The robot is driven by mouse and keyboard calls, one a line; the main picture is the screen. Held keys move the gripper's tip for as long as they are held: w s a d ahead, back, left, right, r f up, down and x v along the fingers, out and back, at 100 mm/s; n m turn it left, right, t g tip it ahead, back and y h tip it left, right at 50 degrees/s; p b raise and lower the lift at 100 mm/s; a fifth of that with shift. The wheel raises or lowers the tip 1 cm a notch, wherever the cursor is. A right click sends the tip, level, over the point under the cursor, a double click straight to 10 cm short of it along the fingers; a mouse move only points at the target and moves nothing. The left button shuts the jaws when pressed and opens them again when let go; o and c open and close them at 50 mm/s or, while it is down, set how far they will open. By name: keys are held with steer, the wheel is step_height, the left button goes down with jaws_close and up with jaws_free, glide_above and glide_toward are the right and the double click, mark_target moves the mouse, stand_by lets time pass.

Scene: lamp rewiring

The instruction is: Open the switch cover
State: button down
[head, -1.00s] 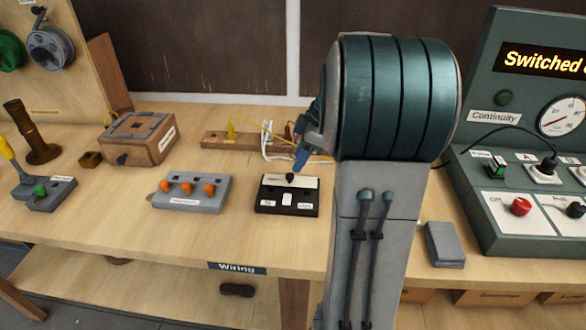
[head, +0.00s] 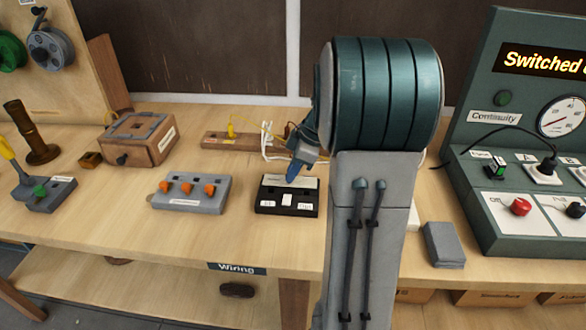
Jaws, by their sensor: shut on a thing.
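The switch box (head: 272,208) is a low black box with a pale strip on its top and small white labels on its front. It stands on the bench left of my arm, in the head view. My gripper (head: 292,174) has blue fingertips, which point down at the back of the box top. It is shut on the small black knob of the switch cover, and the fingertips hide the knob. The cover lies flat on the box as far as I can see.
A grey block with orange levers (head: 190,190) stands left of the box. A wooden strip with yellow and white wires (head: 228,140) lies behind. A grey block (head: 444,245) and the green test panel (head: 520,239) are to the right. Bare bench lies in front.

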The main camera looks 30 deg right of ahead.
steer(key=shift+r+p, duration=0.15)
steer(key=shift+p, duration=0.15)
steer(key=g+p, duration=0.1)
steer(key=w+r+g+y+p, duration=0.1)
steer(key=p, duration=0.1)
steer(key=shift+d+m, duration=0.3)
steer(key=shift+d, duration=0.1)
steer(key=g+y+p, duration=0.1)
steer(key=p, duration=0.1)
steer(key=w+g+y+p, duration=0.1)
steer(key=p, duration=0.1)
steer(key=shift+w+d+m, duration=0.1)
steer(key=shift+d+m, duration=0.2)
steer(key=shift+d, duration=0.05)
steer(key=g+y+p, duration=0.1)
steer(key=w+d+g+y+p, duration=0.1)
steer(key=p, duration=0.1)
steer(key=shift+w+f+m+g, duration=0.2)
steer(key=shift+m+g, duration=0.1)
steer(key=shift+g, duration=0.1)
steer(key=shift+w+d+f+m+g+y+p, duration=0.3)
steer(key=shift+w+g+y+p, duration=0.1)
steer(key=shift+g+y+p, duration=0.3)
steer(key=shift+w+d+f+m+g+y+p, duration=0.15)
steer(key=shift+w+m+g+y+p, duration=0.2)
steer(key=shift+g+y+p, duration=0.35)
steer(key=c, duration=1.3)
jaws_free()
